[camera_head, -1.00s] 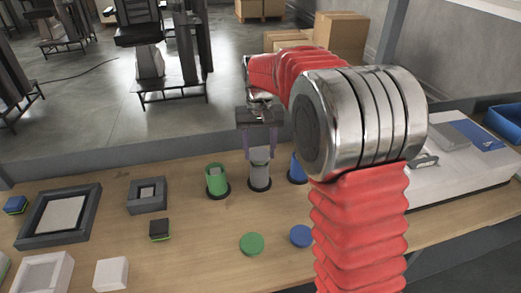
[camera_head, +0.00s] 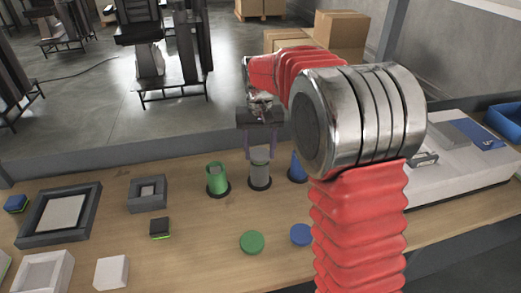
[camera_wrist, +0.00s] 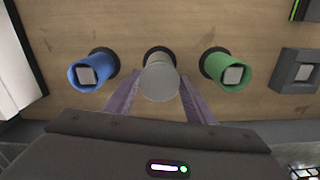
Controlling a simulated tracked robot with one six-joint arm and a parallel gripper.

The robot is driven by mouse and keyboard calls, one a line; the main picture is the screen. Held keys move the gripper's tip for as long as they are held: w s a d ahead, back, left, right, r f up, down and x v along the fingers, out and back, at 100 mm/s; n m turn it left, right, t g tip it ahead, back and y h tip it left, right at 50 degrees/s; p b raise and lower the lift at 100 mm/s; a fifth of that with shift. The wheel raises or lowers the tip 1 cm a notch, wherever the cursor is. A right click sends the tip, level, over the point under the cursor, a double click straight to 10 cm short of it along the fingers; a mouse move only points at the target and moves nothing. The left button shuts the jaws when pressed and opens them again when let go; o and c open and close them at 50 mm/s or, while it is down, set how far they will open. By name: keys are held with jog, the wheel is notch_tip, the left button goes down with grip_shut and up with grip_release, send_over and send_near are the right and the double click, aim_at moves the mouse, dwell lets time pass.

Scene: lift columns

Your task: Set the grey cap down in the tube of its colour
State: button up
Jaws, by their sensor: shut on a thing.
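The grey tube (camera_head: 260,177) stands upright on the wooden bench between the green tube (camera_head: 217,180) and the blue tube (camera_head: 297,168). My gripper (camera_head: 262,157) is above the grey tube, with its purple fingers pointing down on either side of the tube's top. In the wrist view the fingers close on the grey cap (camera_wrist: 160,82), whose round top faces the camera. The cap hides the grey tube's mouth there. I cannot tell whether the cap touches the tube or is apart from it.
A green disc (camera_head: 252,243) and a blue disc (camera_head: 301,235) lie on the bench in front of the tubes. Dark square frames (camera_head: 148,195) and small blocks lie to the left. A white case (camera_head: 450,180) is at the right.

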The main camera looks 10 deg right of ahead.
jog(key=o, duration=1.2)
jog(key=shift+o, duration=0.2)
jog(key=shift+r, duration=3.5)
